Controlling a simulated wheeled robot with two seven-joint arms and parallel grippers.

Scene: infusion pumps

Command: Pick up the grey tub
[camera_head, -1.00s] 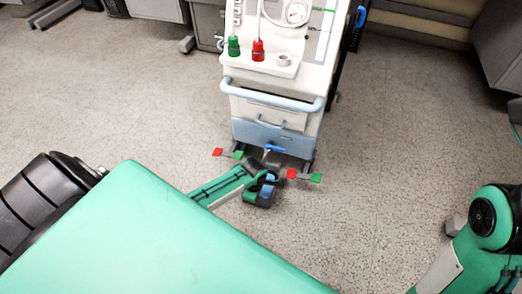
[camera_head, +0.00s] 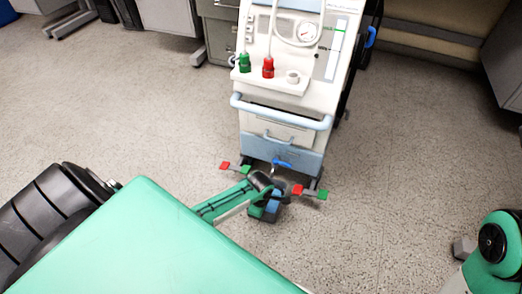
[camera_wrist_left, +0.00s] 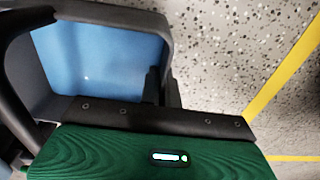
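I cannot surely make out a grey tub. A small pale round cup (camera_head: 292,76) stands on the ledge of the white pump machine (camera_head: 283,112), beside a green fitting and a red fitting. My left gripper (camera_head: 266,206) is low in front of the machine, near its feet, well below the cup. It looks dark with blue parts. In the left wrist view a blue surface (camera_wrist_left: 105,58) with a grey rim lies close beyond my dark wrist mount; I cannot tell whether it is held. The gripper's opening is unclear. My right gripper is out of view.
The machine has a pale blue handle bar (camera_head: 281,112) and red and green foot tabs (camera_head: 311,192). Grey cabinets (camera_head: 217,32) stand behind on the left. Speckled floor (camera_head: 400,170) is open on both sides. Yellow floor lines (camera_wrist_left: 290,75) show in the wrist view.

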